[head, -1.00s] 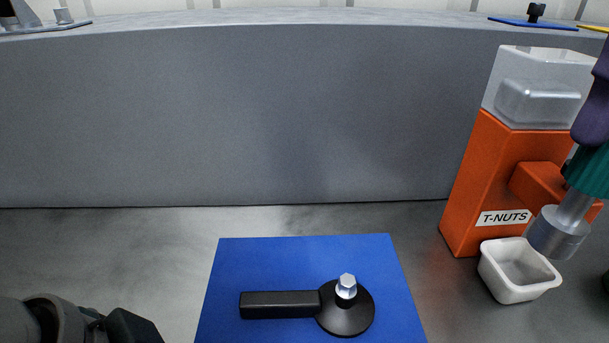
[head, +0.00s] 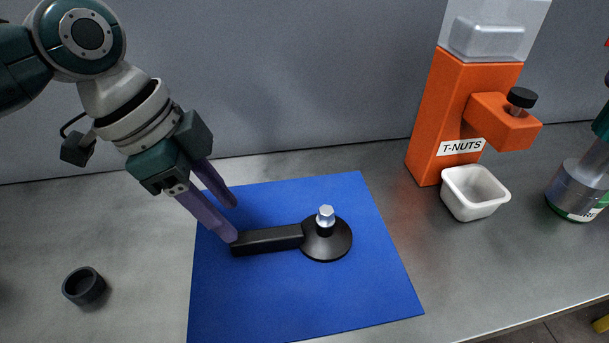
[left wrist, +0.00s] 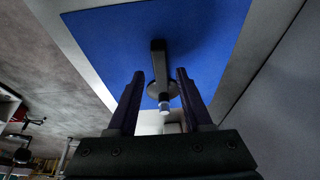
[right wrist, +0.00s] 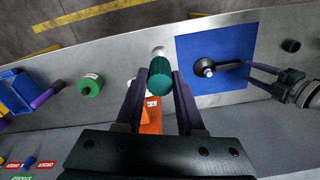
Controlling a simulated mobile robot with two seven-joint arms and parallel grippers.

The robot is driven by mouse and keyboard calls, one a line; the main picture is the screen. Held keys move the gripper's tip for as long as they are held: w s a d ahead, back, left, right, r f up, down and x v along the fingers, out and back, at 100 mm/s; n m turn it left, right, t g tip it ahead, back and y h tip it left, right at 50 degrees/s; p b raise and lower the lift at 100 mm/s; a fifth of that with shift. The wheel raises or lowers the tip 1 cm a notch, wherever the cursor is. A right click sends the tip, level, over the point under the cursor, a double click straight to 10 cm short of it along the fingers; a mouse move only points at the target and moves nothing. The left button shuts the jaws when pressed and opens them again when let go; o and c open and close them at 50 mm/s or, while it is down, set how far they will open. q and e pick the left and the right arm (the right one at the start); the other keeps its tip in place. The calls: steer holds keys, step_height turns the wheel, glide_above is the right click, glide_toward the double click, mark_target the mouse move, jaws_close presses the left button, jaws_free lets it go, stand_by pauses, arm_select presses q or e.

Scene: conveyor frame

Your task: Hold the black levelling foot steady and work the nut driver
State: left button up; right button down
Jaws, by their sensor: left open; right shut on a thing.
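My left gripper (head: 233,221) is open at the handle's left end; contact is unclear. In the left wrist view the bar (left wrist: 158,60) shows between its spread fingers (left wrist: 160,75). My right gripper (right wrist: 159,75) is shut on the teal grip of the nut driver (right wrist: 160,92). The driver's metal socket (head: 578,186) shows at the head view's right, away from the foot.
An orange T-NUTS dispenser (head: 436,125) stands behind a white tray (head: 475,205), right of the mat. A small black cup (head: 84,286) is left of the mat. A green round item (right wrist: 90,85) and blue bin (right wrist: 14,90) lie left in the right wrist view.

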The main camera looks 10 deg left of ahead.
mark_target(577, 186)
arm_select(q)
steer(key=b+x, duration=0.3)
steer(key=x, duration=0.1)
steer(key=shift+f+b, duration=0.15)
steer(key=shift+b, duration=0.2)
arm_select(e)
step_height(577, 186, down, 5)
steer(key=shift+r, duration=0.2)
arm_select(q)
steer(key=shift+b+x, duration=0.55)
steer(key=shift+x, duration=0.45)
arm_select(e)
steer(key=shift+f, duration=0.55)
arm_select(q)
jaws_close()
arm_select(e)
steer(key=shift+r, duration=0.1)
stand_by(0.6)
steer(key=shift+a, duration=0.1)
